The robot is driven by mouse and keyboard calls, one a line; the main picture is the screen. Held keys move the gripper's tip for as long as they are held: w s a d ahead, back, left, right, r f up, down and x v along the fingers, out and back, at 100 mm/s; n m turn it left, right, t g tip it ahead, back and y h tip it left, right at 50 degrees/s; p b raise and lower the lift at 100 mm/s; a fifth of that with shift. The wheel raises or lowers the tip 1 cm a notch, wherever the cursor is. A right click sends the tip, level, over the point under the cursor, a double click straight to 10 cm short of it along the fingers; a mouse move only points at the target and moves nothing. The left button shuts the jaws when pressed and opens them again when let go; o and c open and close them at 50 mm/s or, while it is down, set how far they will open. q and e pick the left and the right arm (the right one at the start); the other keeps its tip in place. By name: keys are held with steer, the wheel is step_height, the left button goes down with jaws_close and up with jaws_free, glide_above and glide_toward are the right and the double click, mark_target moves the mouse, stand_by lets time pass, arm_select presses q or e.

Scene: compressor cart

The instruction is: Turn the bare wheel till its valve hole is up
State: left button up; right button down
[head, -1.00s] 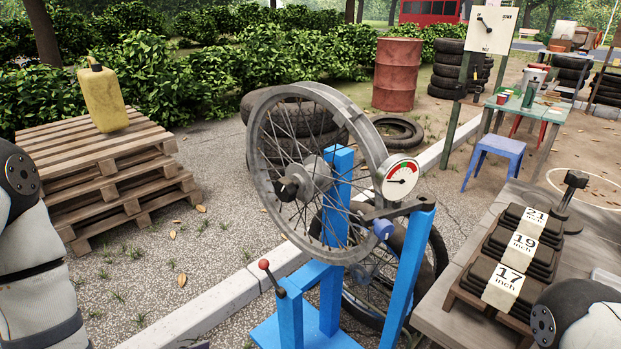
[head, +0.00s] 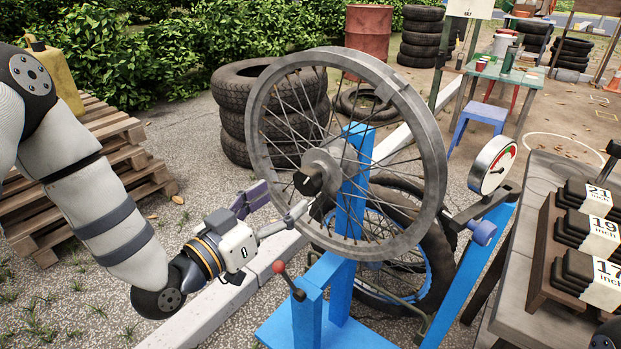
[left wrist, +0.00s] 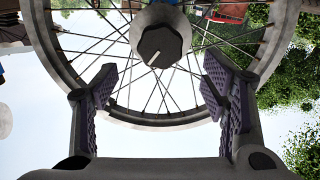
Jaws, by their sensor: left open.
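The bare wheel (head: 437,150), a grey spoked rim without a tyre, is mounted upright on the blue stand (head: 352,190). Its hub ends in a dark knob with a pale mark, which faces my left gripper (head: 282,210). The left gripper is open and empty, its fingers short of the wheel's near side. In the left wrist view, the dark knob (left wrist: 160,45) lies beyond and above the gap between the purple-padded fingers (left wrist: 166,88), with the rim (left wrist: 160,118) behind. I cannot make out the valve hole.
A red-knobbed lever (head: 280,267) stands on the blue stand near my left gripper. A dial gauge (head: 493,165) and a blue knob (head: 483,232) sit at its right. A bench with labelled tyre-tube stacks (head: 590,225) is at the far right.

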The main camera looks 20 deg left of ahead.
mark_target(303, 183)
arm_select(q)
steer(key=x, duration=0.9)
steer(key=shift+f+b, duration=0.15)
steer(key=shift+b, duration=0.2)
jaws_close()
